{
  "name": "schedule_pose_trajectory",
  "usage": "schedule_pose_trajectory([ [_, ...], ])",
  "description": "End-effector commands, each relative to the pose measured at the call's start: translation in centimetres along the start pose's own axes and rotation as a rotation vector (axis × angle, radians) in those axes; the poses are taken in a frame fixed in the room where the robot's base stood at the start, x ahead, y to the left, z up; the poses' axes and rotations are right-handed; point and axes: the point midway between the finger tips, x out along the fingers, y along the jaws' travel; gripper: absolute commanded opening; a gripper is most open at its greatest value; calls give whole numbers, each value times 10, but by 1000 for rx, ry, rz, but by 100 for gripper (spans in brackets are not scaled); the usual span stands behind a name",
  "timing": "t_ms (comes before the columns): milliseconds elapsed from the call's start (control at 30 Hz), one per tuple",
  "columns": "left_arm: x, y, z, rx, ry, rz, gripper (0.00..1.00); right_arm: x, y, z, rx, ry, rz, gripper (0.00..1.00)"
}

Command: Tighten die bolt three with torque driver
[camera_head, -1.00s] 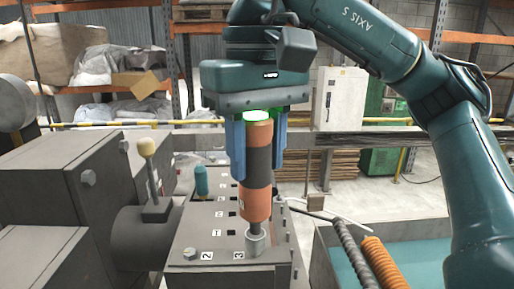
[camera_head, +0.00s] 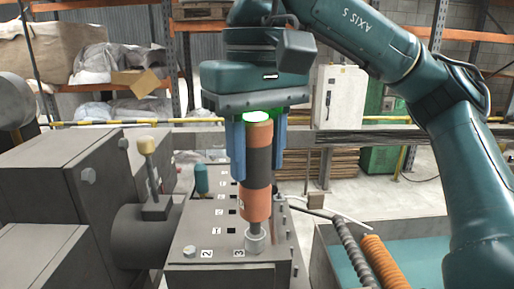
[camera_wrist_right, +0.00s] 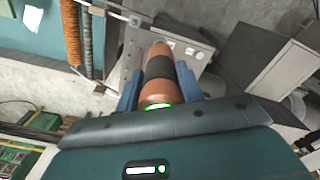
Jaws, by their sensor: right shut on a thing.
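My right gripper (camera_head: 258,150) comes down from above and is shut on the torque driver (camera_head: 257,200), which is orange with a dark grey band and stands about upright. The driver also shows between the blue fingers in the right wrist view (camera_wrist_right: 160,68). Its grey socket end is at die bolt three (camera_head: 254,243), beside the label 3 on the grey die block (camera_head: 215,268). The socket meets the bolt there; how far it is seated I cannot tell. Labels 2 and 1 mark other places on the block. My left gripper is not in view.
A lever with a cream knob (camera_head: 147,146) stands left of the block. A teal-capped part (camera_head: 201,178) stands at the block's back left. Right of the block are a grey rod, an orange coiled hose (camera_head: 384,262) and a teal-floored tray (camera_head: 340,262).

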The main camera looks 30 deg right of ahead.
Motion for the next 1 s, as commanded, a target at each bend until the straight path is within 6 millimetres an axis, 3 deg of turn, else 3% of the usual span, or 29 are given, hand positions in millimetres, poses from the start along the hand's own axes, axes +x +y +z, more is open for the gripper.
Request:
schedule_pose_trajectory([
  [1000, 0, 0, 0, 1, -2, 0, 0, 6, 0, 0, 0, 1, -2, 10],
])
